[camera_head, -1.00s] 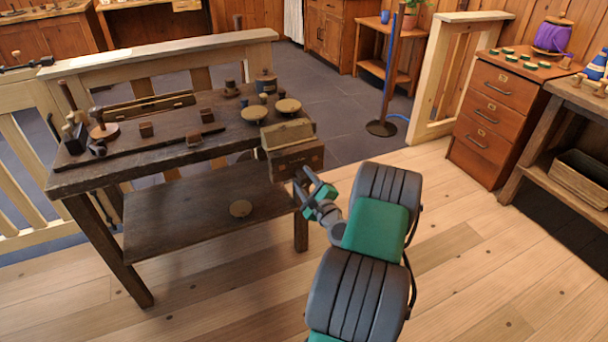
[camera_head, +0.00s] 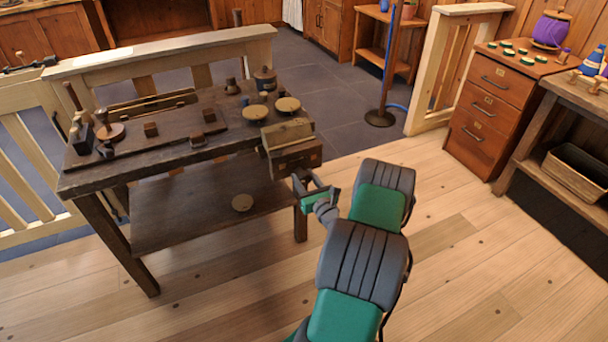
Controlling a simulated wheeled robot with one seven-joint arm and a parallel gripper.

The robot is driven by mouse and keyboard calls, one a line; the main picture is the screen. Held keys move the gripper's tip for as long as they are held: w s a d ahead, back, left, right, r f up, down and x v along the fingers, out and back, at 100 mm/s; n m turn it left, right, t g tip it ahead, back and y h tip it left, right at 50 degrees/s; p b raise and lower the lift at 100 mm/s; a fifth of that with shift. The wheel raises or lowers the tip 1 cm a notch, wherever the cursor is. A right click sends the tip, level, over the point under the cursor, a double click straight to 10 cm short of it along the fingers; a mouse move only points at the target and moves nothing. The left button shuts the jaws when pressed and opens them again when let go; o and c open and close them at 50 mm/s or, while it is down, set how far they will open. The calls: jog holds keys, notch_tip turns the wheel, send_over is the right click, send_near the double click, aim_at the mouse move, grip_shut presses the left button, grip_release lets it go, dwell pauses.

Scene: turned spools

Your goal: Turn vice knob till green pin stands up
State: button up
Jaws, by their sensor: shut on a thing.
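The wooden vice (camera_head: 290,134) is fixed at the right front corner of the dark workbench (camera_head: 230,148), with a pale upper jaw and a brown front block. My gripper (camera_head: 303,187) is just below and in front of this block, at the end of my green and grey arm. It is shut on the vice knob, which is small, dark and mostly hidden between the fingers. I cannot make out the green pin in this view.
Two round wooden discs (camera_head: 271,108) on posts stand behind the vice. Blocks and tools lie along the bench top. The plank floor (camera_head: 470,235) at the right is clear; a drawer cabinet (camera_head: 500,105) stands beyond.

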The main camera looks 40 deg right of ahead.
jog(key=m+p, duration=0.1)
jog(key=m, duration=0.2)
jog(key=shift+s+f+m, duration=0.1)
jog(key=shift+f+m, duration=0.05)
jog(key=shift+m, duration=0.25)
jog(key=m+p, duration=0.1)
jog(key=m, duration=0.2)
jog(key=shift+m+p, duration=0.3)
jog(key=m+p, duration=0.1)
jog(key=m, duration=0.5)
jog(key=shift+f, duration=0.1)
jog(key=o, duration=1.2)
jog(key=shift+s+d, duration=0.15)
jog(key=shift+d, duration=0.05)
jog(key=shift+o, duration=0.9)
jog(key=shift+a, duration=0.1)
